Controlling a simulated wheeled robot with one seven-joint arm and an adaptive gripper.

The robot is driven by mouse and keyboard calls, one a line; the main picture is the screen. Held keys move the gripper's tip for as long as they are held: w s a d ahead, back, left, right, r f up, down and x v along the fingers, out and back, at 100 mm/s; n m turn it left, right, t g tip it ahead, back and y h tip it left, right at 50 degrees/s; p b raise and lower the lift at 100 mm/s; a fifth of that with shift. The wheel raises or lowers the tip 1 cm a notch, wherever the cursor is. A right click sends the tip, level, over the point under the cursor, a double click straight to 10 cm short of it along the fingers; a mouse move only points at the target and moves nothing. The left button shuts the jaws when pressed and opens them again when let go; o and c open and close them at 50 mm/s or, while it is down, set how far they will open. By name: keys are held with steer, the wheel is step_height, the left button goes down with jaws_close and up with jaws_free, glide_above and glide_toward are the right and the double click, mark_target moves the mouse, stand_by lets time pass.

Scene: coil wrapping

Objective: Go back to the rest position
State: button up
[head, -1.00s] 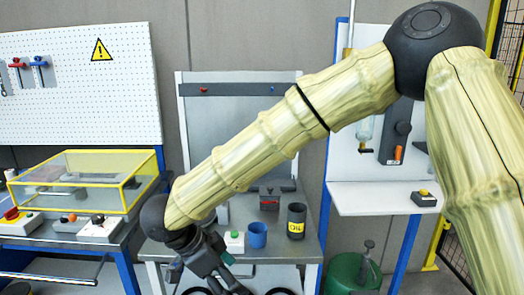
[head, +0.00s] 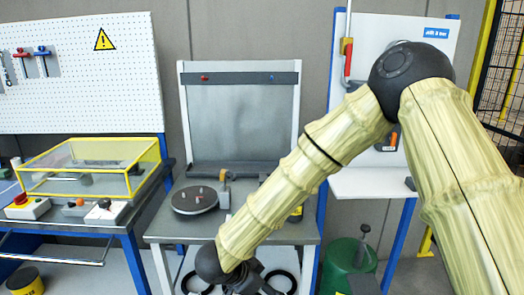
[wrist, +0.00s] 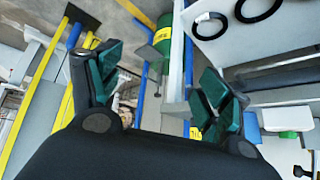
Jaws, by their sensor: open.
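My gripper (head: 248,283) hangs low at the front edge of the middle workbench (head: 170,229) in the head view, at the end of my bent arm. In the wrist view my gripper (wrist: 160,88) shows two green-padded fingers spread wide apart, with nothing between them. In the head view my forearm hides the right part of the bench top, and the fingertips are cut off by the lower edge.
A dark round plate with small pegs (head: 195,199) lies on the bench. Black rings (wrist: 209,26) lie on the shelf below. A green canister (head: 348,262) stands at right on the floor. A yellow-framed clear case (head: 90,183) sits on the left bench.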

steer(key=s+d+f+n+y, duration=0.1)
steer(key=s+d+f+n, duration=0.2)
steer(key=d+f, duration=0.5)
steer(key=s+d+f+n+y, duration=0.2)
steer(key=s+d+f+n, duration=0.15)
steer(key=f, duration=0.85)
steer(key=s+d+f+n+g+y, duration=0.1)
steer(key=s+d+f, duration=0.2)
steer(key=s, duration=0.5)
steer(key=s+d+f+n+g, duration=0.2)
steer(key=s+d+f, duration=0.1)
steer(key=s, duration=0.5)
steer(key=s+d+f+n+g+y, duration=0.1)
steer(key=s+d+f, duration=0.2)
steer(key=s, duration=0.5)
steer(key=shift+d+f+g+y, duration=0.3)
steer(key=shift+d+f, duration=0.1)
steer(key=shift+d, duration=0.3)
steer(key=shift+n, duration=0.25)
